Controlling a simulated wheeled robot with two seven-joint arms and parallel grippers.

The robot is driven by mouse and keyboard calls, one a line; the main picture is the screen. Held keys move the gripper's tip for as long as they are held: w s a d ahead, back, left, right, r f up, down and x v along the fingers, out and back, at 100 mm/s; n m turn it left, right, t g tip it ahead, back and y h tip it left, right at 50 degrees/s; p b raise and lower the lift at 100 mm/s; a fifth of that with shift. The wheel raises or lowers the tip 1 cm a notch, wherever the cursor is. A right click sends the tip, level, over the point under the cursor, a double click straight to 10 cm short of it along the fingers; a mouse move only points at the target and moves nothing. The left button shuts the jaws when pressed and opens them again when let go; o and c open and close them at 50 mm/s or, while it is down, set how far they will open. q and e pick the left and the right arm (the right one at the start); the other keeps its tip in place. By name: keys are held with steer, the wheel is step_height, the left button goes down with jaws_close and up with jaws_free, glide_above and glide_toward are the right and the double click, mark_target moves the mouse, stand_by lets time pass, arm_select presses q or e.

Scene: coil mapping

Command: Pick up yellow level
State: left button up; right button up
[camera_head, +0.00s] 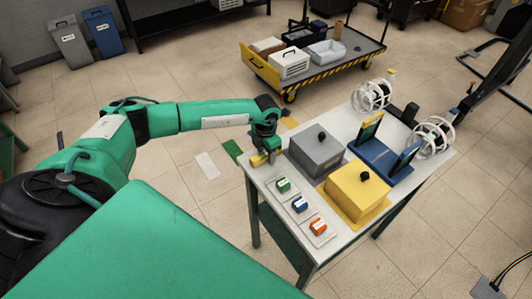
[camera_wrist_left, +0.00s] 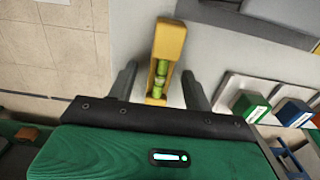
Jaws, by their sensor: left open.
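The yellow level (camera_wrist_left: 169,42) has green vials and lies on the grey-white tabletop in the left wrist view. In the head view it shows as a small yellow piece (camera_head: 258,160) at the table's left corner, partly hidden by my gripper. My left gripper (camera_wrist_left: 160,72) is open, with one dark finger on each side of the level. Gaps show between the fingers and the level. In the head view my left gripper (camera_head: 266,150) is low over that corner. My right gripper is not in view.
On the table (camera_head: 268,191) stand a grey box (camera_head: 316,156), a yellow box (camera_head: 352,194), a blue holder (camera_head: 376,156) and two white coil frames (camera_head: 432,137). Green (camera_head: 283,185), blue (camera_head: 299,204) and orange (camera_head: 318,226) blocks line the front edge. A loaded cart (camera_head: 330,70) stands behind.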

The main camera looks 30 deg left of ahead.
arm_select(q)
steer(key=shift+f, duration=0.25)
jaws_close()
steer(key=shift+r, duration=0.1)
